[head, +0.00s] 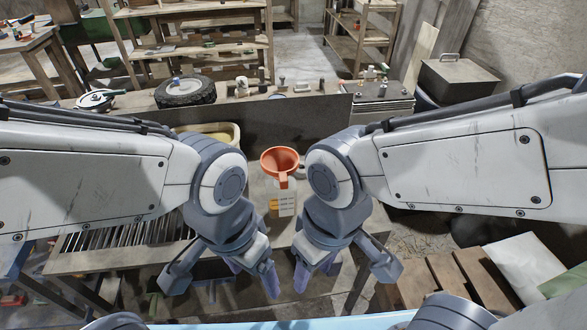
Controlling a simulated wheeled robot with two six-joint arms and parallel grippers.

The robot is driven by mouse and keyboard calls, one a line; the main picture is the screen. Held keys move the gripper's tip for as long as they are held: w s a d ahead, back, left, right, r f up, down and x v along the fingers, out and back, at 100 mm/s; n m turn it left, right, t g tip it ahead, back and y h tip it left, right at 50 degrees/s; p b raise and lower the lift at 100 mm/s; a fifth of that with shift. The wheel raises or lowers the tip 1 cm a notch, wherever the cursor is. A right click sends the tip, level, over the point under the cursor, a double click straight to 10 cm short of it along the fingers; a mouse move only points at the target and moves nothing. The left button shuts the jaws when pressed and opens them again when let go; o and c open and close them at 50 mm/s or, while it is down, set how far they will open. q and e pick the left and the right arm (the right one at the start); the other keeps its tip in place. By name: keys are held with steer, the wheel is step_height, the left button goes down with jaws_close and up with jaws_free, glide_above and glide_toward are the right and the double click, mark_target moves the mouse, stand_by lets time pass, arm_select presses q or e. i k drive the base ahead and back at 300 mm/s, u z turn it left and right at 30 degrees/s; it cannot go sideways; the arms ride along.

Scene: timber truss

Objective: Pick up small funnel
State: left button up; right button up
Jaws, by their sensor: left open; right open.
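An orange funnel (280,158) stands near the middle of the head view, between my two arms, with its wide mouth facing up. Its lower part meets a pale container with a yellow and white label (284,204); I cannot tell whether it sits in the container or behind it. My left gripper (222,283) is open and empty, nearer to me than the funnel and lower left of it. My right gripper (345,278) is open and empty, lower right of the funnel. Neither gripper touches the funnel. My wrists flank it on both sides.
A yellowish tub (217,132) stands left of the funnel, partly hidden by my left arm. A tire (185,92) and small metal parts lie on the bench behind. A grey metal box (457,77) stands at the back right. A wooden pallet (440,285) is at the lower right.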

mark_target(278, 163)
steer(key=u, duration=0.45)
steer(key=k, duration=0.55)
steer(key=u, duration=0.9)
steer(key=i, duration=0.65)
steer(key=z, duration=0.8)
steer(key=i, duration=0.45)
steer(key=z, duration=0.45)
